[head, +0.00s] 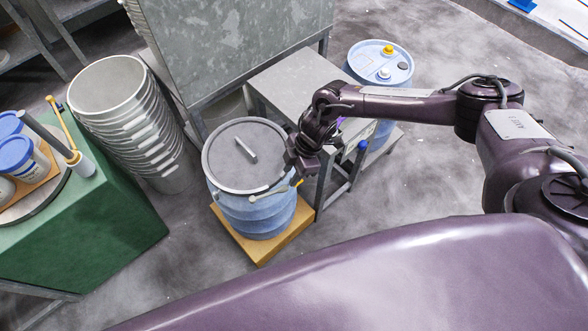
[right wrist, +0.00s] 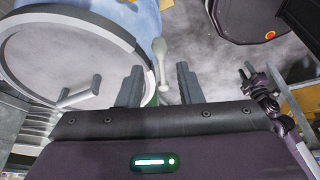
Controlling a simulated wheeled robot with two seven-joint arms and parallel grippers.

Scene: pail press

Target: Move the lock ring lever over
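A blue pail (head: 256,213) with a flat grey lid (head: 225,160) stands upright on a wooden board, left of centre in the head view. A metal lock ring (head: 213,178) runs around the lid's rim. The lock ring lever (head: 272,192) sticks out at the front right of the rim. My right gripper (head: 297,177) is at that side of the pail. In the right wrist view its two fingers are apart, and the pale lever (right wrist: 160,62) shows in line with the gap between them. Contact cannot be told.
A grey table (head: 295,80) and a blue drum with yellow and white caps (head: 380,62) stand behind. Stacked grey pails (head: 120,85) and a green bench (head: 100,230) are at the left. The lid has a bar handle (head: 246,148). Floor is clear at the right.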

